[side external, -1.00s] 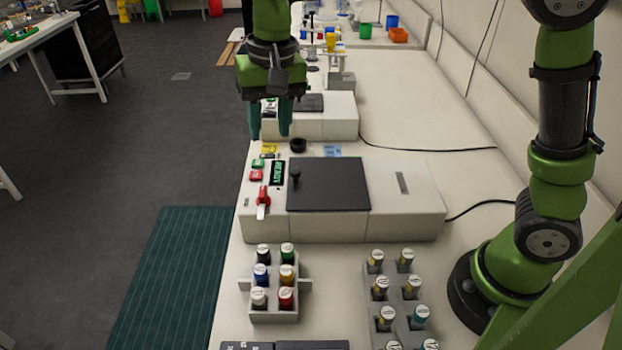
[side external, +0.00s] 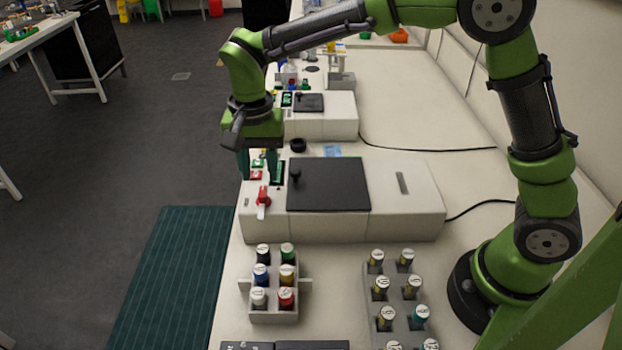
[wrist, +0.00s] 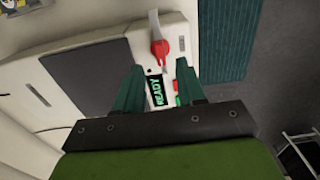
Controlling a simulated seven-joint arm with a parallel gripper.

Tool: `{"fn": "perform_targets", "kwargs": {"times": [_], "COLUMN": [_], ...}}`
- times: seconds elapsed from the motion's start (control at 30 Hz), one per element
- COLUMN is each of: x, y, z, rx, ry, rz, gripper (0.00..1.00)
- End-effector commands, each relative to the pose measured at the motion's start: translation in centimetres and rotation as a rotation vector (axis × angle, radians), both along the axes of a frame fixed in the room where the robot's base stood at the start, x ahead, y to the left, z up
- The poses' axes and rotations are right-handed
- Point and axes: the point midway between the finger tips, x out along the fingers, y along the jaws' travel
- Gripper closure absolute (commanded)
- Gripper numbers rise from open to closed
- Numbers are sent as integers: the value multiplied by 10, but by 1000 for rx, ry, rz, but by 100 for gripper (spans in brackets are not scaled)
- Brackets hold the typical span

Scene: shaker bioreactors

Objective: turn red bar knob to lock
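The red bar knob (side external: 263,196) sits on the left part of the front white bioreactor's top, with a pale bar pointing toward the camera. In the wrist view the red knob (wrist: 160,48) is just beyond the fingertips, with its pale bar pointing away. My gripper (side external: 259,170) is above the left end of the bioreactor, behind the knob in the side view. In the wrist view my gripper (wrist: 160,68) is open, its two green fingers apart with nothing between them but the panel below. I cannot tell its exact height above the panel.
The bioreactor (side external: 405,225) has a dark lid (side external: 330,185) and a display reading READY (wrist: 156,90). A rack of capped vials (side external: 273,315) stands in front, a second vial rack (side external: 398,300) to its right. A second bioreactor (side external: 330,125) stands behind.

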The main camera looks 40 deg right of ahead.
Motion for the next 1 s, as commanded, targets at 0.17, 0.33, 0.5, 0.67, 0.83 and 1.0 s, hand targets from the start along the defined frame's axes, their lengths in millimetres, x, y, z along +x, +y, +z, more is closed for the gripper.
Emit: {"fn": "perform_targets", "kwargs": {"times": [0.17, 0.33, 0.5, 0.67, 0.83, 1.0], "x": [0, 0, 0, 0, 0, 0], "y": [0, 0, 0, 0, 0, 0], "z": [-32, -48, -53, -53, -52, -52], "rx": [-1, 0, 0, 0, 0, 0], "ry": [4, 1, 0, 0, 0, 0], "rz": [0, 1, 0, 0, 1, 1], "gripper": [61, 61, 61, 61, 82, 100]}}
